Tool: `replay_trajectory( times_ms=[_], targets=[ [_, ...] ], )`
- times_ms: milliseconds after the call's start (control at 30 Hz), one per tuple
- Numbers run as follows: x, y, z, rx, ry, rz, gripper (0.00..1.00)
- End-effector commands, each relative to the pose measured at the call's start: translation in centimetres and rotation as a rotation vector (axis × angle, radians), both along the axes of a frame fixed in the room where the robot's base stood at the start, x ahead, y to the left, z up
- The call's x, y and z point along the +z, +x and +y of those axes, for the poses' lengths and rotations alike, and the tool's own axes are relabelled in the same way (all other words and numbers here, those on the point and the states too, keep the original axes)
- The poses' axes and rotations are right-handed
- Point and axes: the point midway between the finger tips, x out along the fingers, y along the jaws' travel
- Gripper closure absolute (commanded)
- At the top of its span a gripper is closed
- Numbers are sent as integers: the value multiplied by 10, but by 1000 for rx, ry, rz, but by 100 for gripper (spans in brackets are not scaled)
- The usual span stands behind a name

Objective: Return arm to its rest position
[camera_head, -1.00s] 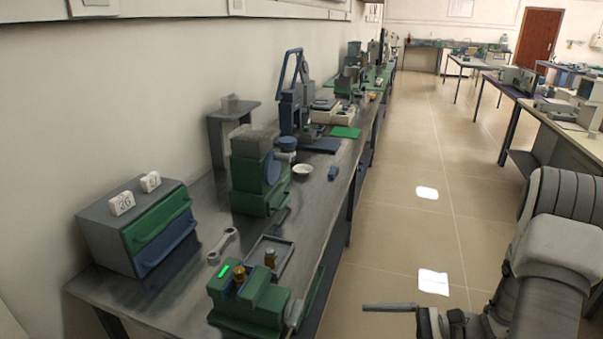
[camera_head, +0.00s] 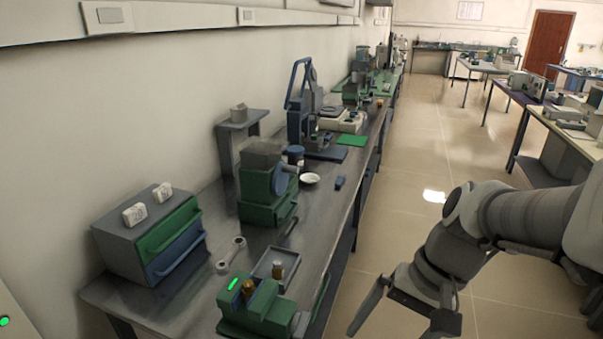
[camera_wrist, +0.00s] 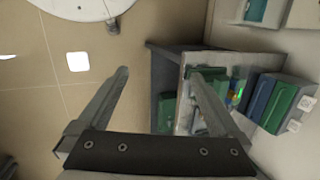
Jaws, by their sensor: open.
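My arm comes in from the right of the head view over the floor beside the bench. My gripper (camera_head: 400,318) hangs at its end, pointing down, to the right of the long grey workbench (camera_head: 325,225) and apart from it. In the wrist view my gripper (camera_wrist: 158,73) shows two fingers spread wide with nothing between them. The floor and the bench end lie beyond the fingers. The right finger overlaps the bench things in that view.
On the bench stand a drawer cabinet (camera_head: 150,235) with green and blue fronts, a green device (camera_head: 262,312) with brass knobs, a small tray (camera_head: 265,269), a wrench (camera_head: 229,256), a green-and-grey machine (camera_head: 265,180) and a white bowl (camera_head: 309,179). The aisle floor (camera_head: 420,160) is clear.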

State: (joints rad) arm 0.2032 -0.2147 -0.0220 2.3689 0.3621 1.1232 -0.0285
Motion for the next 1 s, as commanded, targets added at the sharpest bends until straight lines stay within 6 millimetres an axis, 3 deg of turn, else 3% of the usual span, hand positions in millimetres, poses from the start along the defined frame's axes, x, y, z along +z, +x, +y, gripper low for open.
replay_trajectory(
  times_ms=[300, 500, 1000],
  targets=[
    [60, -14, -10, 195, -278, -358, 0],
    [87, -19, -16, 264, -387, -522, 0],
    [95, -20, -18, 284, -423, -576, 0]
  ],
)
